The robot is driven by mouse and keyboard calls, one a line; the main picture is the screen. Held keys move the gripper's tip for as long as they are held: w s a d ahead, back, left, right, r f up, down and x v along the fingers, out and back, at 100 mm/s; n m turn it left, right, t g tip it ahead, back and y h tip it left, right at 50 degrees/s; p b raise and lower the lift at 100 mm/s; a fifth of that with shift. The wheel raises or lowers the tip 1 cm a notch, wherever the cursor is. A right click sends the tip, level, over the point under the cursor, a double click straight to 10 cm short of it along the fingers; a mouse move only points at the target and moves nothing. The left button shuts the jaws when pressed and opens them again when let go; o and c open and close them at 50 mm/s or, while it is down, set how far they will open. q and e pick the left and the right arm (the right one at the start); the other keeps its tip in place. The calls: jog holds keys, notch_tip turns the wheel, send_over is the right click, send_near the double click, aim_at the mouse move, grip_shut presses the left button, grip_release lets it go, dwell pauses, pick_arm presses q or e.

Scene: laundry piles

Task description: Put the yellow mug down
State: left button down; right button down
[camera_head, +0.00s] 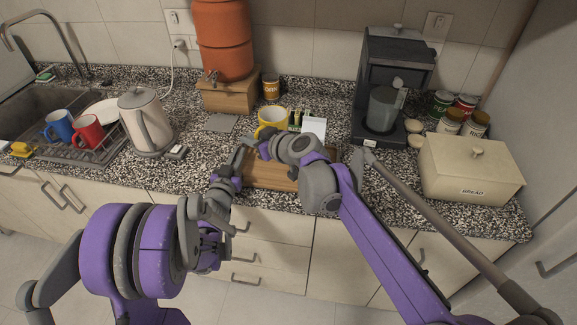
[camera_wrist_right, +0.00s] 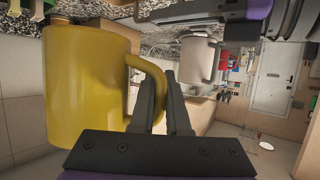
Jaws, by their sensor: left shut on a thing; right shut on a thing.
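The yellow mug (camera_head: 271,118) is upright, opening upward, over the back middle of the counter by the wooden board. It fills the left of the right wrist view (camera_wrist_right: 88,85). My right gripper (camera_head: 257,143) is shut on its handle; its two dark fingers (camera_wrist_right: 163,100) show at the handle. I cannot tell whether the mug's base touches the counter. My left gripper (camera_head: 240,160) is shut at the board's left side. What it grips is too small and hidden to make out.
The wooden board (camera_head: 265,182) lies under my grippers, partly hidden. A kettle (camera_head: 146,122) stands left, a coffee machine (camera_head: 392,75) and bread box (camera_head: 470,170) right. An orange dispenser (camera_head: 222,40) stands behind. A white card (camera_head: 314,127) is right of the mug. Speckled counter (camera_head: 200,150) is free at left.

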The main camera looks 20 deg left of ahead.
jog(key=shift+g, duration=0.4)
jog(key=f, duration=1)
jog(key=shift+w+d, duration=0.4)
jog(key=shift+f, duration=0.1)
jog(key=c, duration=0.9)
grip_release()
jog(key=v, duration=1.2)
